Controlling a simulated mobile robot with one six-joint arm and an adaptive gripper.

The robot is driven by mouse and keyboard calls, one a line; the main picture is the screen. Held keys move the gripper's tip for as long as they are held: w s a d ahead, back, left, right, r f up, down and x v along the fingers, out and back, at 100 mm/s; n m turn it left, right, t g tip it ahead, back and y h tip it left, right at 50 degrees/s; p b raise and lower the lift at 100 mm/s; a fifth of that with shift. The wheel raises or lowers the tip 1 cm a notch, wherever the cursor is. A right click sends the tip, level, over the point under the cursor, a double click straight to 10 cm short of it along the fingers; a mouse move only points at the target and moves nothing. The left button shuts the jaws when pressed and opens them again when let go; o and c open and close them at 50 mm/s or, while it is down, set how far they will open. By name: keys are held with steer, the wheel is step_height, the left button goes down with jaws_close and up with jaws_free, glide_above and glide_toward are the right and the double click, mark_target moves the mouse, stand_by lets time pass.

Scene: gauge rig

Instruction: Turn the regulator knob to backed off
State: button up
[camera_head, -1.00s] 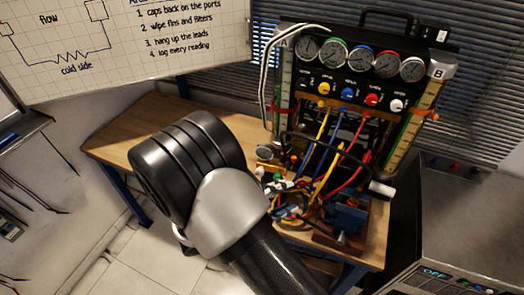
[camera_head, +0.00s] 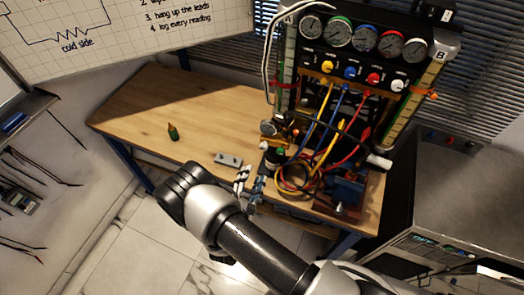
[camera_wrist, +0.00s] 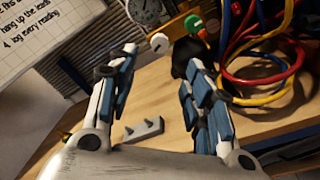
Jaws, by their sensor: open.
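The gauge rig (camera_head: 350,68) stands at the back right of the bench with yellow, blue, red and white knobs under its dials. At its lower left are a small round gauge (camera_head: 268,127) and a small white knob (camera_head: 264,146). The gauge (camera_wrist: 146,11) and white knob (camera_wrist: 160,43) also show in the wrist view, beyond the fingertips beside a black rounded part (camera_wrist: 190,57). Which of these is the regulator knob I cannot tell for certain. My gripper (camera_head: 248,183) is open and empty, over the front edge of the bench. Its spread fingers fill the wrist view (camera_wrist: 156,75).
Coiled yellow, red and blue hoses (camera_head: 297,178) lie just right of my gripper. A blue vise (camera_head: 347,189) stands beyond them. A grey block with prongs (camera_head: 228,159) and a small green-and-yellow item (camera_head: 173,132) are on the bench. The bench's left part is mostly clear.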

mark_target(263, 149)
steer(key=x, duration=1.1)
steer(key=shift+w+d+r, duration=0.1)
steer(key=shift+w, duration=0.1)
steer(key=shift+c, duration=0.2)
steer(key=c, duration=1)
steer(key=shift+c, duration=0.2)
